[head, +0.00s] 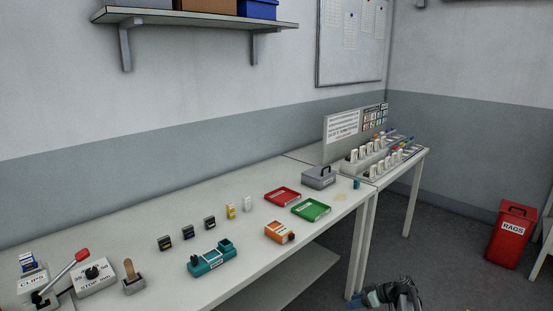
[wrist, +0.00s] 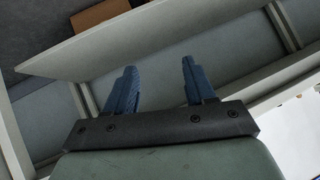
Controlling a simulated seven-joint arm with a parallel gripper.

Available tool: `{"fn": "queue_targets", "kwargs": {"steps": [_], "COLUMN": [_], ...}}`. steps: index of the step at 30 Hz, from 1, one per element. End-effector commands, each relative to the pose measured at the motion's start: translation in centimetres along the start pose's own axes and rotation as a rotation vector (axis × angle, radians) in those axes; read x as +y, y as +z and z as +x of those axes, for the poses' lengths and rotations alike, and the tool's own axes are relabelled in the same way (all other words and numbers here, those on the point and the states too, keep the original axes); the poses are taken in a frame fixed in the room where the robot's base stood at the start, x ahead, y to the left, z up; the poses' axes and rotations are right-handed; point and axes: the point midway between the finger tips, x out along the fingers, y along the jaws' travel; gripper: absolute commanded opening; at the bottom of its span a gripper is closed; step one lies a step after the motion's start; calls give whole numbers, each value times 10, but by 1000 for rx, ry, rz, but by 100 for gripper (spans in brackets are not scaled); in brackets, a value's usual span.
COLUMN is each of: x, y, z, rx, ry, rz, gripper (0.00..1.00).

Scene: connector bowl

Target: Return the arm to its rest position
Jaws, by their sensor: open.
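My gripper (wrist: 159,66) is open and empty in the wrist view, its two blue fingers spread apart. The rest of my arm is mostly cut off by the frame's lower edge.
The long white bench (head: 130,240) holds a teal fixture (head: 211,258), an orange device (head: 280,232), a red tray (head: 283,196), a green tray (head: 311,209) and a grey lidded box (head: 319,177). A red rags bin (head: 511,236) stands right. Floor between is clear.

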Motion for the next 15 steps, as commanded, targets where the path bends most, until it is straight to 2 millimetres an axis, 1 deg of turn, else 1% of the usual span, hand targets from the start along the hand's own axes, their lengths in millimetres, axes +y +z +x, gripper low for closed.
{"fn": "queue_targets", "kwargs": {"steps": [1, 2, 3, 5, 6, 8, 9, 11, 12, 14, 15], "x": [-22, -32, -45, -65, -79, -100, -114, -135, -150, -172, -186], "y": [22, 34, 50, 74, 89, 113, 129, 152, 167, 190, 205], "z": [19, 29, 41, 58, 68, 82, 90, 101, 107, 115, 119], "rx": [-46, -75, -114, -172, -212, -273, -314, -375, -417, -480, -521], "ry": [-18, -25, -33, -43, -47, -50, -49, -47, -43, -34, -26], "rz": [55, 89, 135, 202, 244, 306, 348, 407, 444, 499, 534], "gripper": [54, 54, 54, 54, 54, 54, 54, 54, 54, 54, 54]}}
